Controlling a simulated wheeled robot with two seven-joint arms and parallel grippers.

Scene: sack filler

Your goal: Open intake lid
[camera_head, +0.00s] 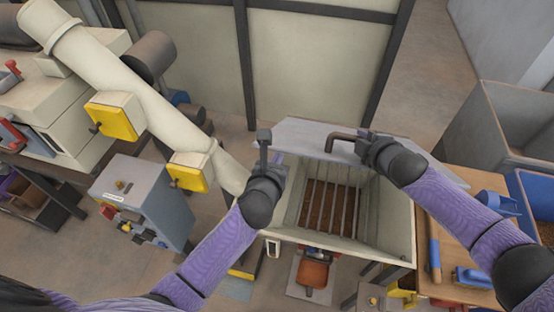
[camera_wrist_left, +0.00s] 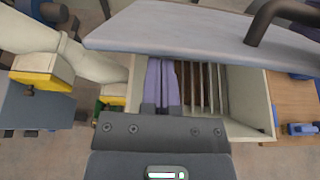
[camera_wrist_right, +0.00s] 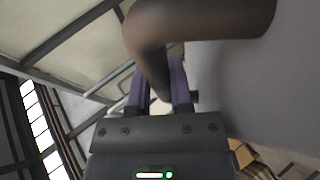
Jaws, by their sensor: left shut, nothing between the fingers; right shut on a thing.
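The intake lid (camera_head: 305,131) is a grey panel, tilted up at the back of the open hopper (camera_head: 396,215). Its dark bar handle (camera_head: 345,137) stands out toward me. My right gripper (camera_head: 364,142) is shut on the handle; the right wrist view shows the handle (camera_wrist_right: 195,22) at the fingers (camera_wrist_right: 160,90) and the lid's grey face (camera_wrist_right: 245,85) beside them. My left gripper (camera_head: 277,160) is shut and empty near the hopper's left side. In the left wrist view its fingers (camera_wrist_left: 161,82) lie below the lid's edge (camera_wrist_left: 200,32). The right arm hides part of the lid.
Metal bars (camera_head: 328,208) cross the hopper opening over brown material. A pale pipe (camera_head: 130,85) with yellow boxes (camera_head: 115,117) runs down at the left. A wooden table (camera_head: 450,240) with blue-handled tools and a blue bin (camera_head: 535,195) stands at the right.

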